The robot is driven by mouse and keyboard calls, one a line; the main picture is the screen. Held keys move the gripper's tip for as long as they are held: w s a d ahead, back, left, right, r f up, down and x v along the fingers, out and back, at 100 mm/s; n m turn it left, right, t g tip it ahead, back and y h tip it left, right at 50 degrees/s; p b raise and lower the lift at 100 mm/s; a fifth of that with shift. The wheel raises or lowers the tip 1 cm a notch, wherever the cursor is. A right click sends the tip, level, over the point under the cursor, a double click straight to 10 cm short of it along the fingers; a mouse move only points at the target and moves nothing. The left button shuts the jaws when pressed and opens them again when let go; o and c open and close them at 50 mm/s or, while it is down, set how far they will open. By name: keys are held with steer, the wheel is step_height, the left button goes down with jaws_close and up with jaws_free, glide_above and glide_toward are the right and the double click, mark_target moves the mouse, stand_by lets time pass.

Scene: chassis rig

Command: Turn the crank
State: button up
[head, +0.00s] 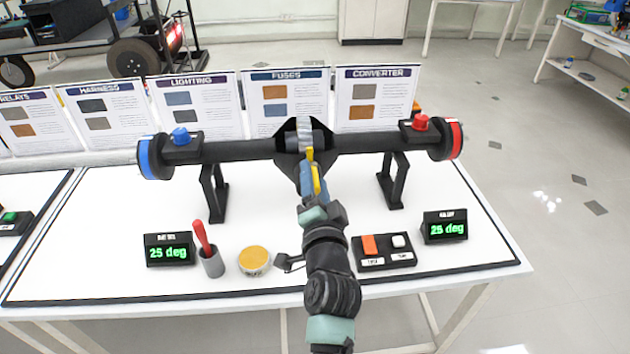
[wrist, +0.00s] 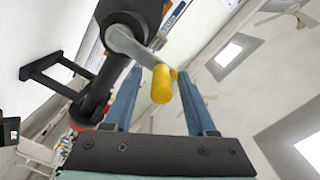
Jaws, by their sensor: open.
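The crank is a grey arm (wrist: 130,45) with a yellow handle (wrist: 161,86), mounted at the middle of a black axle (head: 245,150) on stands. In the head view the crank arm (head: 304,130) points up at the hub, and the yellow handle (head: 310,154) shows at my gripper. My gripper (wrist: 158,74) has two blue fingers, which are open.
A blue hub (head: 150,157) and a red hub (head: 455,139) end the axle. Signs line the back.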

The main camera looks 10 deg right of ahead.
steer(key=s, duration=1.3)
steer(key=shift+p, duration=0.45)
steer(key=s+a+r+n+t+p, duration=0.1)
steer(key=a+r+n+t+p, duration=0.15)
steer(key=r, duration=1.05)
steer(key=s+a+r+n+t+p, duration=0.1)
steer(key=r+n+t+p, duration=0.15)
steer(key=r, duration=1.15)
steer(key=a+r+n+t+p, duration=0.1)
steer(key=r+n+p, duration=0.15)
steer(key=r, duration=1.05)
steer(key=s+r+n+t+p, duration=0.1)
steer(key=s+r+n+t, duration=0.2)
steer(key=s+r, duration=0.5)
step_height(320, 180, up, 6)
steer(key=shift+s+a+f+n, duration=0.1)
steer(key=shift+s+a+n, duration=0.1)
steer(key=shift+a+n, duration=0.3)
